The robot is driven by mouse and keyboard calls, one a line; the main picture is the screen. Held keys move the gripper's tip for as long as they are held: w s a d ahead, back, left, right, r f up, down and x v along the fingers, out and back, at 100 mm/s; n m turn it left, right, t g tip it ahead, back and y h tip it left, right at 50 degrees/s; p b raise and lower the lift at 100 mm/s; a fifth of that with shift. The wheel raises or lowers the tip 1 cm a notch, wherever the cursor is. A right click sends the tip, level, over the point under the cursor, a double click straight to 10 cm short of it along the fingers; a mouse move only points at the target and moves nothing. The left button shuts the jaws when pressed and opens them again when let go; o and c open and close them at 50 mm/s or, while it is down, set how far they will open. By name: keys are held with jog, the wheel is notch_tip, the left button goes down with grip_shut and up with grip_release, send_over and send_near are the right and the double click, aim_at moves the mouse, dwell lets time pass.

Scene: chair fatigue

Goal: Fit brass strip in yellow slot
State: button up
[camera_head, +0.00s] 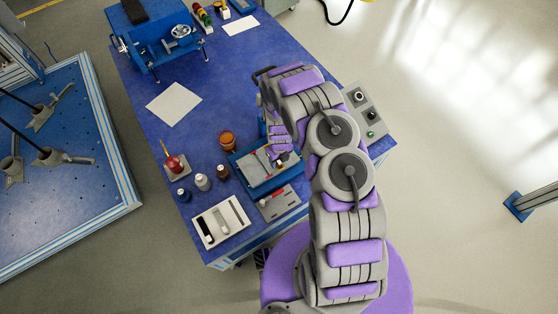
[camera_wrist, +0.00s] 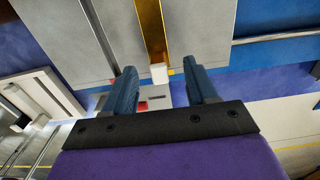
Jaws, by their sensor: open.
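The brass strip (camera_wrist: 151,28) shows in the wrist view, running from the top edge down between grey plates. A small white block (camera_wrist: 159,74) sits at its near end. A small yellow patch shows beside that block; I cannot tell whether it is the yellow slot. My gripper (camera_wrist: 160,80) is open, with its two blue fingers on either side of the white block and apart from each other. I cannot tell how far the fingers are above it. In the head view my gripper (camera_head: 280,145) is over the blue fixture (camera_head: 262,187), and the strip is not clear there.
A white tray (camera_head: 222,222) and a grey box (camera_head: 278,203) stand near the front edge of the blue table (camera_head: 150,125). Small bottles (camera_head: 203,182) and an amber jar (camera_head: 228,142) stand left of the fixture. A control box (camera_head: 366,112) stands right.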

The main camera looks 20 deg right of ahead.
notch_tip(320, 180, up, 15)
jog(key=p, duration=0.3)
jog(key=shift+r, duration=0.15)
jog(key=shift+w+r, duration=0.1)
dwell(0.4)
jog(key=s+r+n, duration=0.4)
jog(key=r+n, duration=0.2)
jog(key=r, duration=0.3)
jog(key=s+r+n, duration=0.4)
jog(key=r+n, duration=0.1)
jog(key=r, duration=0.5)
jog(key=s+r+n, duration=0.4)
jog(key=r+n, duration=0.2)
jog(key=r, duration=0.3)
jog(key=s+r+n, duration=0.3)
jog(key=s+n, duration=0.2)
jog(key=s, duration=0.2)
jog(key=s+r+n+g, duration=0.1)
jog(key=s+r+n, duration=0.3)
jog(key=s, duration=0.4)
jog(key=s+r+n, duration=0.3)
jog(key=s+n, duration=0.3)
jog(key=s, duration=0.1)
jog(key=shift+s+r+g, duration=0.2)
jog(key=shift+r+g, duration=0.15)
jog(key=shift+g, duration=0.05)
jog(key=shift+c, duration=0.2)
